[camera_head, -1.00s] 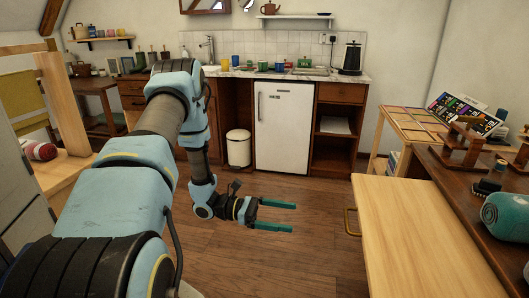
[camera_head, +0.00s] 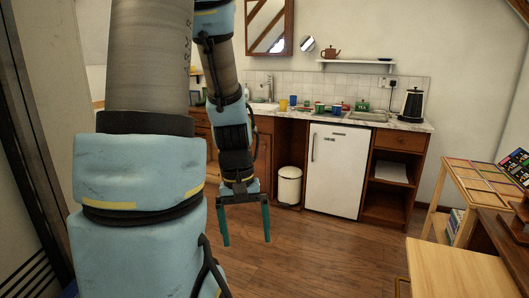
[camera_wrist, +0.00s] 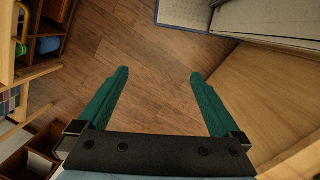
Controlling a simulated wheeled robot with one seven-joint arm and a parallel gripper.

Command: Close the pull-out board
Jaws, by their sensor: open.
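The pull-out board (camera_head: 458,268) is a pale wooden panel at the bottom right of the head view, sticking out from the dark wooden desk. Part of it is cut off by the frame. The wrist view also shows the open fingers (camera_wrist: 158,73) over the wooden floor.
A white fridge (camera_head: 335,170), a white bin (camera_head: 289,186) and a sink counter (camera_head: 352,120) stand along the back wall. A slanted rack (camera_head: 482,180) stands at the right. Bare floor (camera_head: 325,255) lies between my gripper and the board.

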